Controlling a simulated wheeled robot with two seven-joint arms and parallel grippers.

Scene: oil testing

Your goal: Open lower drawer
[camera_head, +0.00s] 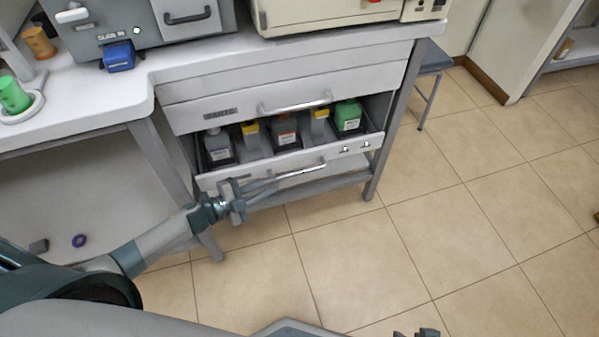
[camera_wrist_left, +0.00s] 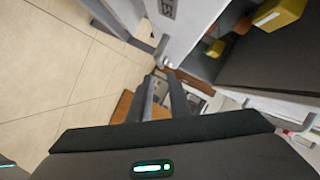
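The lower drawer (camera_head: 353,148) has a low white front with a metal handle (camera_head: 303,171) in the head view. Several bottles with grey, yellow and green parts show behind the front. My left gripper (camera_head: 276,184) is at the left end of this handle. In the left wrist view its two dark fingers (camera_wrist_left: 161,75) stand apart, with a gap between them, and a grey handle end (camera_wrist_left: 161,46) shows just beyond the tips. Contact with the handle cannot be made out. Only dark tips, apparently of my right gripper (camera_head: 416,333), show at the bottom edge of the head view.
The upper drawer (camera_head: 235,107), with its own handle, is above the bottles. Machines stand on the bench top. A bench leg (camera_head: 172,165) is close to my left arm. A stool (camera_head: 436,62) stands behind at the right. The tiled floor (camera_head: 430,230) in front is clear.

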